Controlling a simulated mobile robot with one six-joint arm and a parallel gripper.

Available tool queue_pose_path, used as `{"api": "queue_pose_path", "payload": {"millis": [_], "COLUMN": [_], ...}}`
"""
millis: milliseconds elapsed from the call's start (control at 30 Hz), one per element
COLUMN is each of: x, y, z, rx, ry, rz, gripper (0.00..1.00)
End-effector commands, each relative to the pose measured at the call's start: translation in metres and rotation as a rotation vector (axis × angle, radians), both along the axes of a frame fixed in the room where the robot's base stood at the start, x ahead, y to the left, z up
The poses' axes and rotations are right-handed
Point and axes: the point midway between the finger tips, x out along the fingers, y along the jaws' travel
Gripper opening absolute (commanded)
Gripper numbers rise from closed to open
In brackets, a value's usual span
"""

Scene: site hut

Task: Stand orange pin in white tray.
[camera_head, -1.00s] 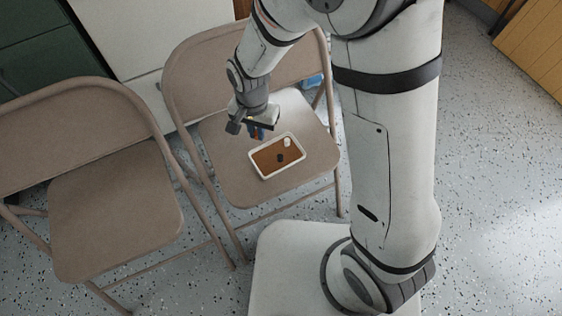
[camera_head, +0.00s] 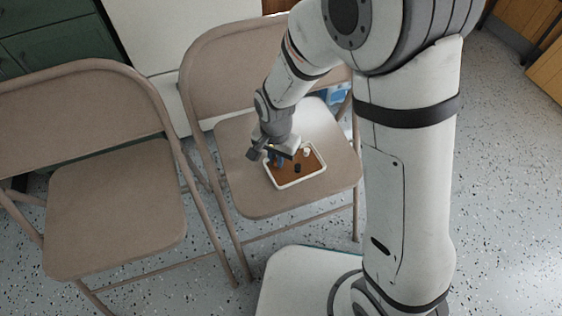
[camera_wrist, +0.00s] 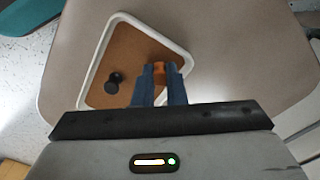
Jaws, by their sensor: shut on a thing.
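The white tray (camera_head: 299,182) has a brown floor and lies on the seat of the right-hand chair. It also shows in the wrist view (camera_wrist: 97,55). My gripper (camera_head: 276,160) is over the tray's left part in the head view. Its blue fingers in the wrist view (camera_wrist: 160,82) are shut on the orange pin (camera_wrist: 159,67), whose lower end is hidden. I cannot tell whether the pin touches the tray floor. A black pin (camera_wrist: 114,80) stands in the tray, and shows in the head view too (camera_head: 297,168).
A small white piece (camera_head: 306,152) is in the tray's far right part. The tan chair seat (camera_head: 255,200) has bare room around the tray. Its backrest (camera_head: 215,62) rises behind my gripper. Another folding chair (camera_head: 115,205) stands at the left. A blue item (camera_head: 340,95) is behind the seat.

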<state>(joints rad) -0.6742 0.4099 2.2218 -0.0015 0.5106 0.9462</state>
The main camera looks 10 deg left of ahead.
Motion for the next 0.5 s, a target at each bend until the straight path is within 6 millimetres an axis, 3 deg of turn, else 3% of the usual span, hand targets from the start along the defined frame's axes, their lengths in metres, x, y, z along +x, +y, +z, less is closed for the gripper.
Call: {"api": "queue_pose_path", "payload": {"millis": [33, 400, 433, 500], "x": [0.0000, 0.0003, 0.0004, 0.0004], "y": [0.0000, 0.0001, 0.0002, 0.0002], "z": [-0.0072, -0.0099, -0.0085, -0.0083], "rx": [0.000, 0.001, 0.002, 0.001], "ry": [0.000, -0.001, -0.001, -0.001], "rz": [0.000, 0.000, 0.000, 0.000], "gripper": [0.00, 0.00, 0.14, 0.19]}}
